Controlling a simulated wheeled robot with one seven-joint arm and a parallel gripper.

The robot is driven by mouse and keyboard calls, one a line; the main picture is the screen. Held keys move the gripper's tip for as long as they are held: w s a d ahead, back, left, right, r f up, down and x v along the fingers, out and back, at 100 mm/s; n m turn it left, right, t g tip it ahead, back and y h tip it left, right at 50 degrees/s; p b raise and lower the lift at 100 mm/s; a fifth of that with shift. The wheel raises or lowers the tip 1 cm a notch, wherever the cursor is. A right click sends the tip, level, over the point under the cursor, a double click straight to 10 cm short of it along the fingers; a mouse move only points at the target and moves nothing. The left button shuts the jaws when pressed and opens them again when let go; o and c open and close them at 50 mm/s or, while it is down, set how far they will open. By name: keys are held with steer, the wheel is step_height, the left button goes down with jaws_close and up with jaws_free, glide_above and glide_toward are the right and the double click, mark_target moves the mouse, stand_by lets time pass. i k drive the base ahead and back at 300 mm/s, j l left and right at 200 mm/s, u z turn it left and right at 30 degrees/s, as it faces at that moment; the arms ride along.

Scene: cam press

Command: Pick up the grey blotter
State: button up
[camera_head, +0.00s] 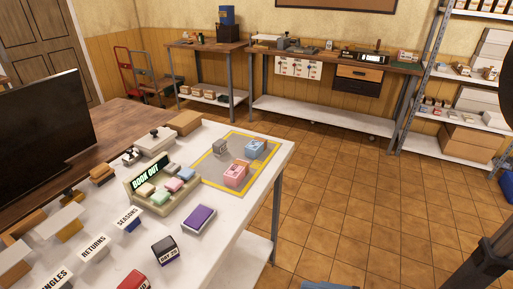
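A small grey block-like thing (220,148), which looks like the grey blotter, stands on the grey mat with a yellow border (204,178) at the far right part of the white table. A pink one (236,174) stands in front of it to the right, and a light blue one (255,149) stands to its right. The three stand apart from each other. My gripper is not clearly in view; only dark parts, likely of my arm, show at the right edge, far from the mat.
On the white table (258,196), a "BOOK OUT" tray (136,184) with several coloured blocks stands left of the mat. A purple box (198,218), a black block (164,249) and signs lie nearer. A monitor (45,125) stands left. The tiled floor right of the table is clear.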

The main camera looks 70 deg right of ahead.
mark_target(220, 146)
steer(key=z, duration=1)
